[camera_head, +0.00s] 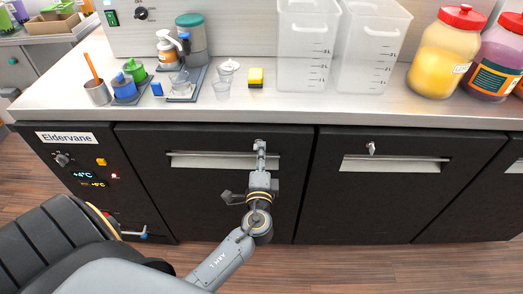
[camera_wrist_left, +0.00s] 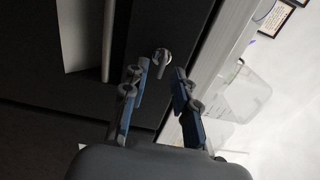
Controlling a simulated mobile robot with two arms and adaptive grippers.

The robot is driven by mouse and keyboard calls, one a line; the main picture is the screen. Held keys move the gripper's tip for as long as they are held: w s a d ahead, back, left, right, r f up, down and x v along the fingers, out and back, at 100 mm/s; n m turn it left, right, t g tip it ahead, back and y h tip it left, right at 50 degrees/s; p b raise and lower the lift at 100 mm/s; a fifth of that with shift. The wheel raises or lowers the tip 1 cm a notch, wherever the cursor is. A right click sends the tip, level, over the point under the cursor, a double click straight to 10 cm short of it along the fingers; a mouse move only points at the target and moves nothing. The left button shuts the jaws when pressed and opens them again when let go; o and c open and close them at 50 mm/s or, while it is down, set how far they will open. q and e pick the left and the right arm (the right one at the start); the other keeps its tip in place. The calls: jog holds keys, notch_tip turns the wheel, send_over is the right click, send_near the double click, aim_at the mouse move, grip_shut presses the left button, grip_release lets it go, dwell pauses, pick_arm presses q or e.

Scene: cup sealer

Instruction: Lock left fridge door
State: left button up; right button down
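The left fridge door (camera_head: 160,190) is a dark panel under the counter with a long pale handle (camera_head: 205,161); it looks closed. A small metal key or lock knob (camera_wrist_left: 160,56) sits at its upper right, below the counter edge. In the head view, it is largely hidden by my left gripper (camera_head: 260,153), which reaches up to it. In the left wrist view, the two fingers (camera_wrist_left: 161,72) are apart, with the key just beyond and between their tips. A gap shows on each side of the key. My right gripper is out of view.
The right fridge door (camera_head: 370,205) has its own handle and a key (camera_head: 371,147). A control panel (camera_head: 85,175) is at the left. The floor in front is clear.

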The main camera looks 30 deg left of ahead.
pick_arm(q)
jog(key=v, duration=1)
jog(key=shift+s, duration=0.15)
jog(key=shift+d, duration=0.1)
jog(key=s+d+f+g+h, duration=0.2)
jog(key=s+f+g+h, duration=0.15)
jog(key=f, duration=1.25)
jog(key=s+d+f+g+h, duration=0.1)
jog(key=s+f+g+h, duration=0.3)
jog(key=f, duration=1.2)
jog(key=s+f+n+g+h, duration=0.1)
jog(key=s+f+n+g, duration=0.2)
jog(key=s+f, duration=0.6)
jog(key=s+a+f+n+g+h, duration=0.1)
jog(key=s+f+n+g, duration=0.2)
jog(key=s, duration=1.4)
notch_tip(320, 180, down, 7)
jog(key=n, duration=0.3)
jog(key=shift+s+a+r+g, duration=0.15)
jog(key=shift+s+r+g, duration=0.05)
jog(key=shift+s+g, duration=0.2)
